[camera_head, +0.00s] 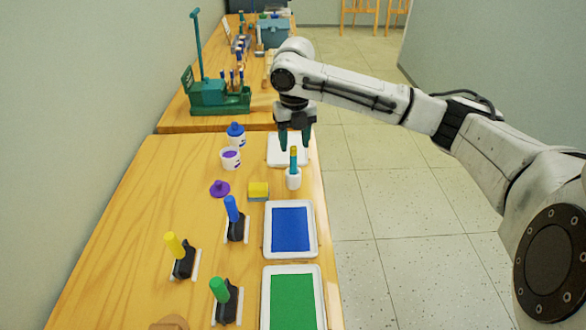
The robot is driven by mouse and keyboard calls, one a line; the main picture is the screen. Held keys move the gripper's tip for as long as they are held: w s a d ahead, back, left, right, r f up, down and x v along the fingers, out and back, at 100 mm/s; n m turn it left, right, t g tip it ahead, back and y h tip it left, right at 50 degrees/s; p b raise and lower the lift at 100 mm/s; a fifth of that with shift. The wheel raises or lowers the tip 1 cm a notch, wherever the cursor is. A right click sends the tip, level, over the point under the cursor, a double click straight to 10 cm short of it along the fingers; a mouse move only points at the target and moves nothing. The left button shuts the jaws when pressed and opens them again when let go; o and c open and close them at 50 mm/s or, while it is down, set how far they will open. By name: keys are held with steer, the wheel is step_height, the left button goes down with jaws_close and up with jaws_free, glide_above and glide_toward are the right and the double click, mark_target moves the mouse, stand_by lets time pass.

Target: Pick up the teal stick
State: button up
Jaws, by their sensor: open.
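A short teal stick with a yellow top (293,160) stands upright in a small white cup (293,180) near the right edge of the near table. My gripper (295,139) points down with its dark teal fingers apart and nothing between them. In the picture it is just above and behind the stick, over a white tray (275,158). I cannot tell the exact height of the fingers above the stick.
Left of the cup are a white pot with purple paint (230,158), a blue-lidded jar (236,135) and a yellow-blue sponge (258,191). Blue (291,229) and green (293,301) paint trays lie nearer. A teal caddy (219,98) with a tall post stands behind.

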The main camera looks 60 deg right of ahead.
mark_target(293, 160)
steer(key=shift+w+d+f+p, duration=0.1)
steer(key=shift+w+f+p, duration=0.1)
steer(key=shift+f, duration=1.75)
steer(key=shift+w+d+f+p, duration=0.1)
steer(key=shift+f+p, duration=0.1)
steer(key=shift+f, duration=1.7)
jaws_close()
